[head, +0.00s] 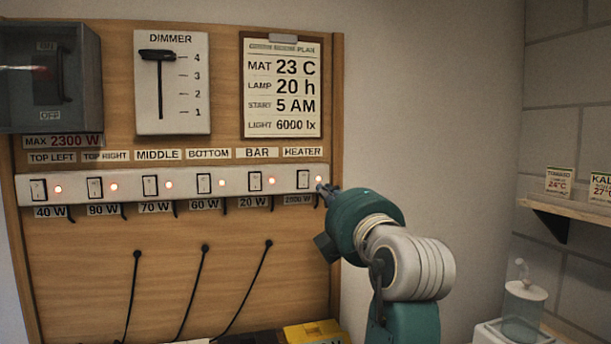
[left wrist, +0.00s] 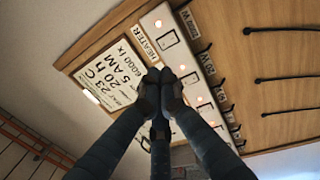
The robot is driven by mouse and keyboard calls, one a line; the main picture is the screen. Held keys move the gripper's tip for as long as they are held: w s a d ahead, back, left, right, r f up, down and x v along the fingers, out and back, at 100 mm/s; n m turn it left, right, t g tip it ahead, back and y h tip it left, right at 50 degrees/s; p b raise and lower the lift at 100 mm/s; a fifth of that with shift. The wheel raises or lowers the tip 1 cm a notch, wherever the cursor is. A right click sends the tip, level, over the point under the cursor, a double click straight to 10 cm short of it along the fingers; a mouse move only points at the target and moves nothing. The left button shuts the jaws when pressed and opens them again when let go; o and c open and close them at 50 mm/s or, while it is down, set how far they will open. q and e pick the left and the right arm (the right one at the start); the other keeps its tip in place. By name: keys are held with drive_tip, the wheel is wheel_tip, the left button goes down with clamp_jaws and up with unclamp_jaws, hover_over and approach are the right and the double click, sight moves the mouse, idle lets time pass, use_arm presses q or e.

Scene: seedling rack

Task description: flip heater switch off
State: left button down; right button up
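The heater switch (head: 303,179) is a small white rocker at the right end of the white switch strip, under the HEATER label (head: 302,152). A small red light beside it looks lit. Which way the rocker is tipped is too small to tell. My right gripper is not in view.
The strip holds several other switches with lit lights, the bar switch (head: 254,181) being nearest. Above are the dimmer (head: 172,83), a plan board (head: 282,85) and a grey switch box (head: 50,78). Black cables hang below. A wooden shelf (head: 570,211) is at the right.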

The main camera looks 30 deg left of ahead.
use_arm(q)
drive_tip(key=p, duration=0.6)
approach(302, 171)
drive_tip(key=x, duration=0.4)
drive_tip(key=shift+w+a+r, duration=0.15)
drive_tip(key=shift+a+r, duration=0.05)
drive_tip(key=shift+a, duration=0.05)
drive_tip(key=shift+w+a, duration=0.45)
drive_tip(key=shift+a, duration=0.05)
drive_tip(key=shift+w, duration=0.1)
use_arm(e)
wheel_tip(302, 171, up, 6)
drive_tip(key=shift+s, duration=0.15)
use_arm(q)
drive_tip(key=shift+f, duration=0.1)
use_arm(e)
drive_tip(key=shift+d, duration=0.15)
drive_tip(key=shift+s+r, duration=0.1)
